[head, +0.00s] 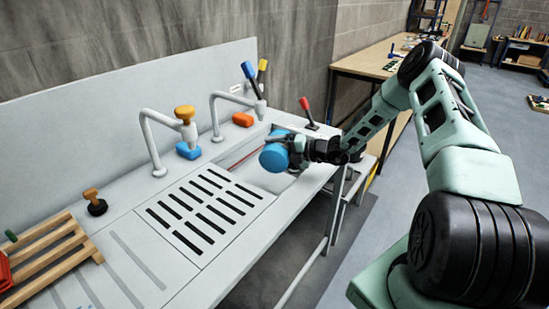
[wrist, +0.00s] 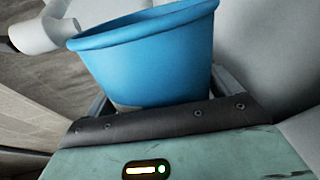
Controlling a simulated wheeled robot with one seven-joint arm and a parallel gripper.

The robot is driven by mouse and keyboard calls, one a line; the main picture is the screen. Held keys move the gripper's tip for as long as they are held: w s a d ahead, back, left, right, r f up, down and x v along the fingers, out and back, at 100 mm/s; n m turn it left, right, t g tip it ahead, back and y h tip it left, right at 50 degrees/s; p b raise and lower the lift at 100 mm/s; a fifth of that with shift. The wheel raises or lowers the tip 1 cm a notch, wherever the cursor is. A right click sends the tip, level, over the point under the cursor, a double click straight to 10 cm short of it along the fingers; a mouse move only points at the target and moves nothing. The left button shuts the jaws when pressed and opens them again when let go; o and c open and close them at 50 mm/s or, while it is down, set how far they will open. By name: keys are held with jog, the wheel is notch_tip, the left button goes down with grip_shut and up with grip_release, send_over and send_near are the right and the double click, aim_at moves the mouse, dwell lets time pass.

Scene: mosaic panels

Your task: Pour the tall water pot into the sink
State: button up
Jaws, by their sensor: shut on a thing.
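The blue water pot (head: 274,158) is in my gripper (head: 298,149) in the head view, over the right part of the sink (head: 262,180). In the wrist view the blue pot (wrist: 150,62) fills the middle, its flared rim away from my palm. The gripper's fingers lie on both sides of the pot's lower part and are shut on it. In the head view the pot looks tipped onto its side, its round end to the left. Its inside and any water are hidden.
Two grey faucets with coloured handles stand along the back; the nearer has an orange handle (head: 185,113). A red-tipped lever (head: 305,104) stands behind the gripper. A slotted drain grid (head: 205,207) lies left of the sink. A wooden rack (head: 48,258) is at far left.

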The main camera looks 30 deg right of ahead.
aim_at(272, 169)
jog(key=shift+s+a+f+n+b, duration=0.25)
jog(key=shift+f+n+b, duration=0.3)
jog(key=shift+b, duration=0.45)
jog(key=a+f+n+b, duration=0.1)
jog(key=b, duration=0.2)
jog(key=shift+s+a+f+t+h, duration=0.1)
jog(key=shift+s+t+h, duration=0.3)
jog(key=f+n+b, duration=0.1)
jog(key=b, duration=0.3)
jog(key=shift+s+a+f+n, duration=0.1)
jog(key=shift+n, duration=0.15)
jog(key=shift+n+t+h+b, duration=0.3)
jog(key=shift+n+b, duration=0.2)
jog(key=shift+b, duration=0.4)
jog(key=n+b, duration=0.1)
jog(key=b, duration=0.3)
jog(key=shift+r+n+t, duration=0.3)
jog(key=shift+n, duration=0.1)
